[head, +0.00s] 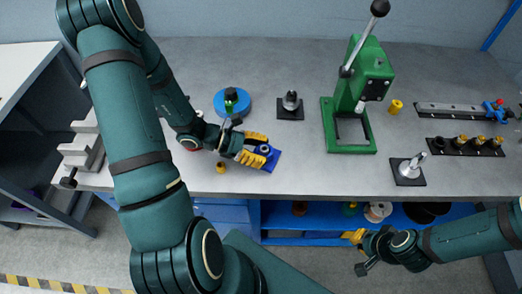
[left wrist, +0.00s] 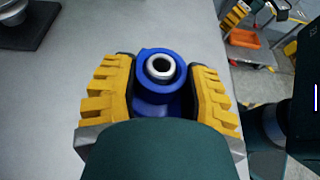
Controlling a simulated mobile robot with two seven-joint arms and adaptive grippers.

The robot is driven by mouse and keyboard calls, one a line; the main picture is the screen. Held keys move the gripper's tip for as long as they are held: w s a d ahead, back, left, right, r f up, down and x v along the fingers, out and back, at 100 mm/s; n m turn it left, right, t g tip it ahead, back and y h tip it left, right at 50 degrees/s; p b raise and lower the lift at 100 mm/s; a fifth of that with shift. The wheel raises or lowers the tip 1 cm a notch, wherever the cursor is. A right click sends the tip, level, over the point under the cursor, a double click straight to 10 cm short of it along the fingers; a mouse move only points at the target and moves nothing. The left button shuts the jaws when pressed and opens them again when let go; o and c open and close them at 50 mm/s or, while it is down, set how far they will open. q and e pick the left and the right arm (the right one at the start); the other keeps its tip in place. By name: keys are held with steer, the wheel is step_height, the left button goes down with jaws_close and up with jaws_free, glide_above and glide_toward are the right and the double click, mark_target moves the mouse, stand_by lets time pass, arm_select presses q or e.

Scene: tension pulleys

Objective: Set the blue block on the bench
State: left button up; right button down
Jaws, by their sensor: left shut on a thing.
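The blue block (head: 272,159) is at the front middle of the grey bench (head: 300,179), with a silver ring-like part on its top. In the left wrist view the blue block (left wrist: 153,104) sits between the yellow fingers, its pale ring facing the camera. My left gripper (head: 257,151) is shut on the block, low over or at the bench top; I cannot tell whether the block touches it. My right gripper (head: 352,238) is off the front edge of the bench, lower right; its finger opening is too small to tell.
A green press (head: 366,80) with a lever stands right of centre. A blue round base (head: 231,104), a dark-based fixture (head: 290,105), a small brass part (head: 221,167) and a dark-based silver part (head: 408,170) surround the area. Bare bench lies between the block and the press.

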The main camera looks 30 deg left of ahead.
arm_select(q)
steer(key=o, duration=1.2)
steer(key=shift+f, duration=0.1)
steer(key=shift+r, duration=0.25)
steer(key=p+v, duration=0.1)
steer(key=v, duration=1.1)
steer(key=shift+f, duration=0.1)
